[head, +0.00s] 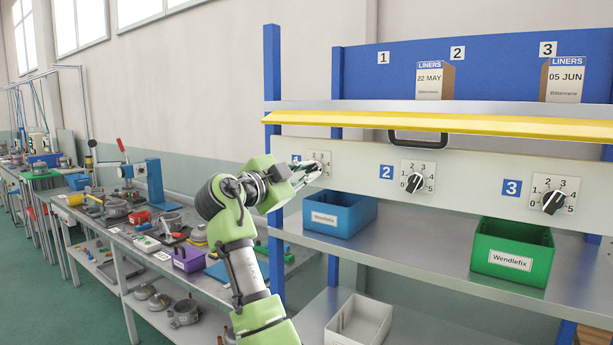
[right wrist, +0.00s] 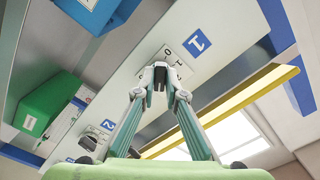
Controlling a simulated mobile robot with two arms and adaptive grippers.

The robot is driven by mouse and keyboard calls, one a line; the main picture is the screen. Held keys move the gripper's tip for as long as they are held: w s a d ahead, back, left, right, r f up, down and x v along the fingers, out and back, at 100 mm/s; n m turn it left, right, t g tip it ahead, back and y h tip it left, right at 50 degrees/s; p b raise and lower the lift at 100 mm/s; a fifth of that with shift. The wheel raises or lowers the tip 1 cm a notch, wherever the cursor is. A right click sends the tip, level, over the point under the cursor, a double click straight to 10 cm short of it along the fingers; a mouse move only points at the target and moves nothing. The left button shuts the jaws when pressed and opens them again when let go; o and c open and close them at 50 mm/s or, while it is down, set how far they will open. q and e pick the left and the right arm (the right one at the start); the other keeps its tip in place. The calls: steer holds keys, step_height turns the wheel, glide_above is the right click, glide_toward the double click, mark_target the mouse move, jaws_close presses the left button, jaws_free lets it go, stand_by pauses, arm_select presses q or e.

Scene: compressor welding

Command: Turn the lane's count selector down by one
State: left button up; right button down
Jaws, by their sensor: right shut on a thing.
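The count selector of lane 1 is a dark knob on a white dial plate (head: 319,157) at the left end of the grey panel. Its plate (right wrist: 180,62) and the blue "1" sign (right wrist: 198,42) also show in the right wrist view. My right gripper (head: 314,172) is at this selector, its fingertips (right wrist: 160,75) shut on the knob. The fingers hide most of the knob, so I cannot read its setting. The lane 2 selector (head: 416,184) and lane 3 selector (head: 554,202) stand free to the right. My left gripper is not in view.
Below the panel, a blue bin (head: 338,218) and a green bin (head: 512,255) stand on the metal shelf. A grey bin (head: 358,322) is lower down. A yellow rail (head: 440,124) runs above the panel. A cluttered workbench (head: 135,250) is at left.

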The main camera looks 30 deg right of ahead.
steer(key=n, duration=0.5)
steer(key=shift+n, duration=0.3)
stand_by(0.4)
steer(key=c, duration=2.1)
jaws_free()
steer(key=v, duration=1.2)
